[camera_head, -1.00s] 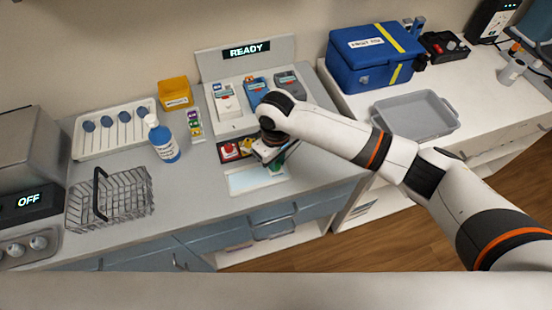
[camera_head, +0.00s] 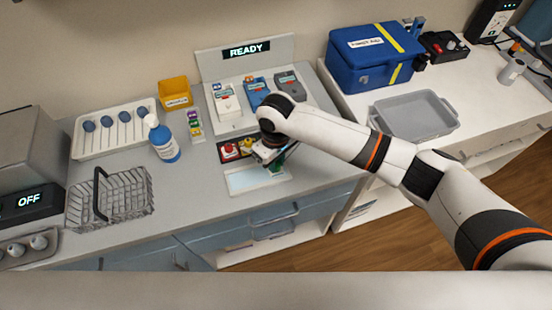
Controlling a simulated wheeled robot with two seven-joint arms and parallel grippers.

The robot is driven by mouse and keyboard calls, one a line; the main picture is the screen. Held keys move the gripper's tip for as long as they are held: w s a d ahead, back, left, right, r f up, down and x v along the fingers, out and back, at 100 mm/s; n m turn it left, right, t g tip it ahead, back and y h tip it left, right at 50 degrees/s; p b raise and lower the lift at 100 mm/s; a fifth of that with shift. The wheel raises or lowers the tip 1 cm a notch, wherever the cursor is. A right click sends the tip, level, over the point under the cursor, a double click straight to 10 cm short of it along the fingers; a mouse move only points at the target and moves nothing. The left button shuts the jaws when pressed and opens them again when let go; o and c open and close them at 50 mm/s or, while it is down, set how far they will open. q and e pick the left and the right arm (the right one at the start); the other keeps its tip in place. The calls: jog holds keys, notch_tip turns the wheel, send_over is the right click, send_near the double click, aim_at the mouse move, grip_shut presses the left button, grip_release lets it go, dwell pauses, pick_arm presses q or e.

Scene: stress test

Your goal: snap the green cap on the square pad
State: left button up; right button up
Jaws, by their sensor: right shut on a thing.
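My right gripper (camera_head: 268,157) is over the front of the workstation, at the right end of a dark panel (camera_head: 222,156). It is shut on a small green thing (camera_head: 278,169), taken to be the green cap, which is mostly hidden by the gripper. A red piece (camera_head: 229,149) and a yellow piece (camera_head: 247,145) sit on the dark panel to the left of the gripper. The square pad cannot be told apart; the gripper and wrist cover the panel's right part. My left gripper is not in view.
A pale blue plate (camera_head: 250,181) lies just in front of the gripper. Handheld devices (camera_head: 226,102) stand behind it under a READY display (camera_head: 246,50). A blue bottle (camera_head: 164,142), wire basket (camera_head: 128,198) and yellow bin (camera_head: 174,92) are to the left. A grey tray (camera_head: 415,118) is right.

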jog(key=shift+f, duration=0.4)
dwell(1.0)
